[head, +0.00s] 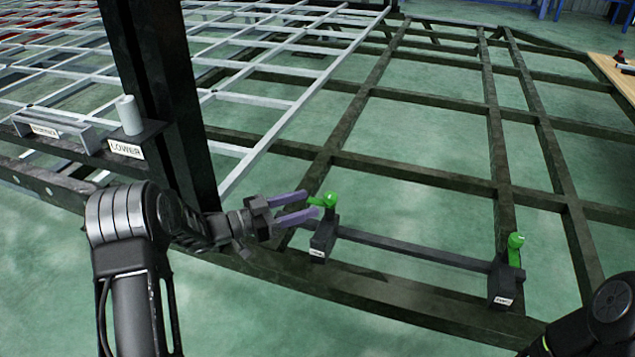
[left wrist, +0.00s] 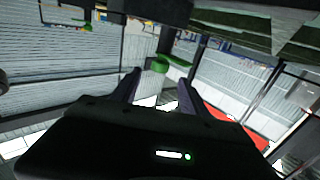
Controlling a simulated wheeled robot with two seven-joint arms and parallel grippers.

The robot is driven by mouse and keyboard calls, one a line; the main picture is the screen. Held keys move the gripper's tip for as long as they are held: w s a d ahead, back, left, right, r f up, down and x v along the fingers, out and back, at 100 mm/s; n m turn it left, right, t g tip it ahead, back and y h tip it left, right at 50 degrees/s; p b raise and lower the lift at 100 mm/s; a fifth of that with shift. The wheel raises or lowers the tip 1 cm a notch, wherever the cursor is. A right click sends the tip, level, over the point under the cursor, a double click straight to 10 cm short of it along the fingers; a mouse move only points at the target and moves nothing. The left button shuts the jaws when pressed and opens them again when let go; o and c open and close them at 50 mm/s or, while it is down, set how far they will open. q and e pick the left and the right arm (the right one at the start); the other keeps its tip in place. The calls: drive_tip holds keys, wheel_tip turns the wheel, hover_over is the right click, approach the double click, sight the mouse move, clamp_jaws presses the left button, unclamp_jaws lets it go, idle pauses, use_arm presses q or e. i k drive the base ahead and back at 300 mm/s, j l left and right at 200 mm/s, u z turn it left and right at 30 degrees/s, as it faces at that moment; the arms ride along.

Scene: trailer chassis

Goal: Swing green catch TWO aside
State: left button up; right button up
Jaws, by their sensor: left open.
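Two green catches sit on dark blocks at the ends of a dark crossbar on the frame. The left catch (head: 330,200) has its green arm pointing left, toward my left gripper (head: 311,202). The right catch (head: 515,242) has its green part running down beside its post. The small block labels are too small to read surely, so I cannot tell by label which is TWO. My left gripper is open, its purple fingertips right at the left catch; contact is unclear. In the left wrist view, a green catch (left wrist: 160,65) shows between and beyond the fingers. My right gripper is out of view.
A dark upright post (head: 165,100) stands just left of my left gripper. A ledge with a LOWER label (head: 126,149) and a grey cylinder (head: 129,115) is beside it. Pale grating (head: 250,100) lies behind. The frame's openings show green floor. A wooden table (head: 615,75) is at far right.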

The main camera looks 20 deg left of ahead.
sight(516, 241)
drive_tip(key=k+j, duration=0.2)
drive_tip(key=j, duration=0.2)
drive_tip(key=k+j, duration=0.45)
drive_tip(key=j, duration=0.3)
